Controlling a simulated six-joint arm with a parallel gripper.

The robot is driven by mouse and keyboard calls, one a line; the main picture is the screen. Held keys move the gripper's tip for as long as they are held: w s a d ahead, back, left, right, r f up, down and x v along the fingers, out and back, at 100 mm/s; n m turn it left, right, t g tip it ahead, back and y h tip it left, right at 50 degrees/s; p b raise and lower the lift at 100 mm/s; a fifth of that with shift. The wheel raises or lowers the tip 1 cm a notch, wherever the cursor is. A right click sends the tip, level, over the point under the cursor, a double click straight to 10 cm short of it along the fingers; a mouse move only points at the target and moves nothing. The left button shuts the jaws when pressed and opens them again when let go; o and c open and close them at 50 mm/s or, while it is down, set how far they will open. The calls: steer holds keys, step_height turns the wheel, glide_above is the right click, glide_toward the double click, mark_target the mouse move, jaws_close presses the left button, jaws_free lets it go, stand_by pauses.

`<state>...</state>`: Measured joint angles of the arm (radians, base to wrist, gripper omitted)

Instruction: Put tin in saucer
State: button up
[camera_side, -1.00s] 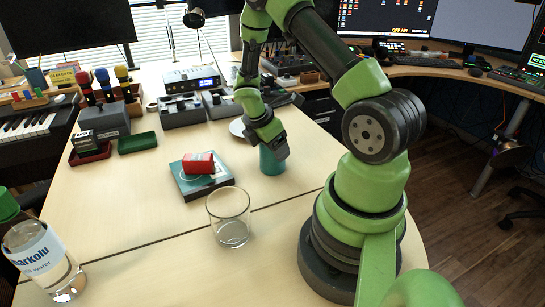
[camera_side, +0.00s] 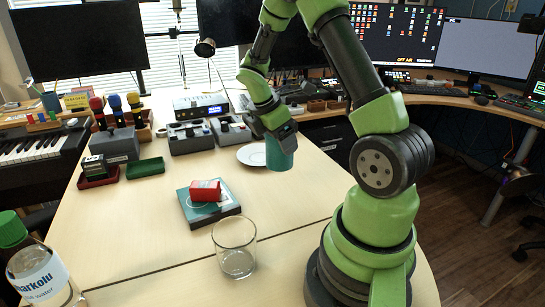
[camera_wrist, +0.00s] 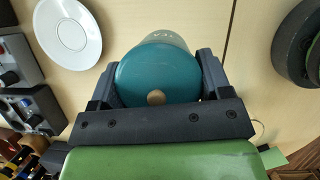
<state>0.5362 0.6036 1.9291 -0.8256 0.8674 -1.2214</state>
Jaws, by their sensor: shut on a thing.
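The teal tin (camera_side: 279,153) is upright in my gripper (camera_side: 277,133), held above the table. In the wrist view its round teal lid with a small tan knob fills the space between both fingers of my gripper (camera_wrist: 158,84), and the tin (camera_wrist: 158,66) shows pale lettering on its side. The white saucer (camera_side: 246,153) lies on the table just behind and left of the tin in the side view. In the wrist view the empty saucer (camera_wrist: 68,27) is at the upper left, apart from the tin.
A clear glass (camera_side: 235,248) stands near the front. A red box (camera_side: 205,190) sits on a teal-and-black box (camera_side: 212,207). A green tray (camera_side: 145,167) and grey control units (camera_side: 190,137) lie further back. A water bottle (camera_side: 40,272) is at front left.

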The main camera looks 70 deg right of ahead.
steer(key=m, duration=0.1)
steer(key=w+m+y, duration=0.1)
steer(key=m, duration=0.1)
steer(key=shift+d+r+m+g, duration=0.1)
steer(key=shift+d+m+g, duration=0.2)
steer(key=shift+d+g, duration=0.1)
steer(key=w+d+r+n+t, duration=0.1)
steer(key=w+d+n+t, duration=0.4)
steer(key=n, duration=0.6)
steer(key=w+d+r+n+t, duration=0.15)
steer(key=w+d+n, duration=0.25)
steer(key=d+n, duration=0.55)
steer(key=f, duration=0.3)
steer(key=a+f+n, duration=0.1)
steer(key=f, duration=0.3)
steer(key=a+f+n+t, duration=0.1)
steer(key=f, duration=0.2)
steer(key=shift+w+f, duration=0.15)
steer(key=shift+f, duration=0.15)
steer(key=shift+f, duration=0.15)
steer(key=o, duration=0.9)
